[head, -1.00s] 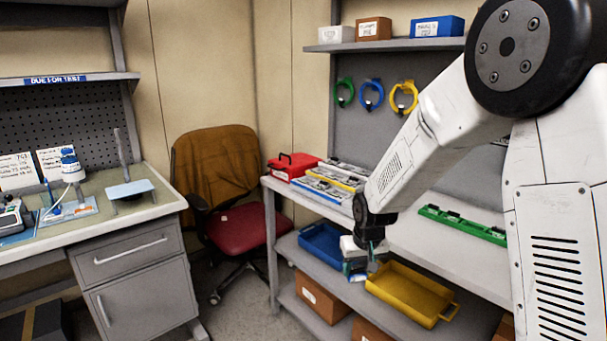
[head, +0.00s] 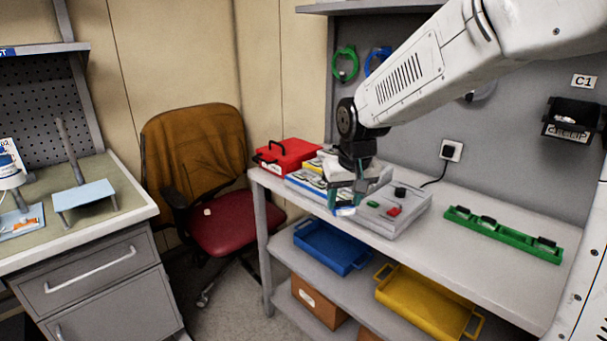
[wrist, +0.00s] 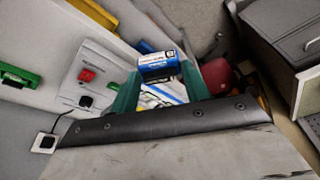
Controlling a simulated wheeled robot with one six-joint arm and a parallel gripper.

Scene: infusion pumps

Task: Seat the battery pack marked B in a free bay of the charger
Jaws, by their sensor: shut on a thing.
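My gripper (head: 347,199) is shut on a blue and white battery pack (head: 345,211). In the wrist view the pack (wrist: 157,66) sits between the green fingertips, with printing too small to read, so I cannot confirm the B.
A red case (head: 290,158) and trays of parts stand behind and left of the gripper. A green strip (head: 500,235) with black pieces lies to the right. Blue (head: 330,246) and yellow (head: 428,303) trays sit on the shelf below. Bench between box and strip is clear.

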